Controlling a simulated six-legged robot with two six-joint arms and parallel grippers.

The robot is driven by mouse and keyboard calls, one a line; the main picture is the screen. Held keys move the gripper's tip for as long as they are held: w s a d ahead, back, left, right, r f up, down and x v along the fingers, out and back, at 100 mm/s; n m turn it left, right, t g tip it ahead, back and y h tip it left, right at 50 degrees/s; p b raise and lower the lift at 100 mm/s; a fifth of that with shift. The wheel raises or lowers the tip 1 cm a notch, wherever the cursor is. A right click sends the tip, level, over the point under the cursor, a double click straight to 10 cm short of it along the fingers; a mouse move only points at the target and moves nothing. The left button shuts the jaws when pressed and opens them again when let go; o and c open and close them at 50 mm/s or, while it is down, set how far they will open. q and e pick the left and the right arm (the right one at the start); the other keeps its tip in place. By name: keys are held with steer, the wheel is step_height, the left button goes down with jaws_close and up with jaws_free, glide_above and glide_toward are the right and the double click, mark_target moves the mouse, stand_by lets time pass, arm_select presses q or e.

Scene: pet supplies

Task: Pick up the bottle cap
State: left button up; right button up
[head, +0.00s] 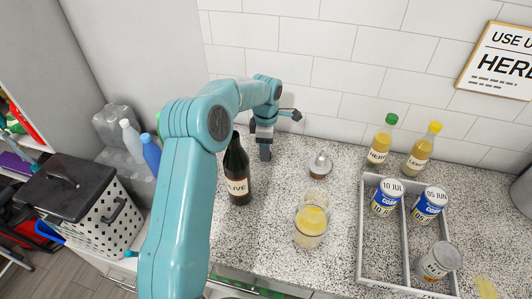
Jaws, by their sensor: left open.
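A small silver-topped piece with a brownish lower part (320,166) stands on the speckled counter; it may be the bottle cap, but it is too small to be sure. A dark bottle (237,172) with a label reading "LIVE" stands to its left. My left gripper (265,153) points down behind and right of that bottle's neck, left of the silver-topped piece and apart from it. It is open, with nothing seen between its fingers. A green-capped bottle (381,145) and a yellow-capped bottle (422,150) stand at the back right. My right gripper is not in view.
A jar with yellow contents (311,222) stands in front of the silver-topped piece. A grey divided tray (362,240) with several cans is at right. A white tiled wall (330,60) closes the back. A perforated bin (90,215) stands at left.

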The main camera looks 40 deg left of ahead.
arm_select(q)
steer(key=shift+f, duration=1)
steer(key=c, duration=1.1)
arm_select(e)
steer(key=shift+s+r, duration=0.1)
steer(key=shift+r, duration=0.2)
arm_select(q)
steer(key=shift+r, duration=0.1)
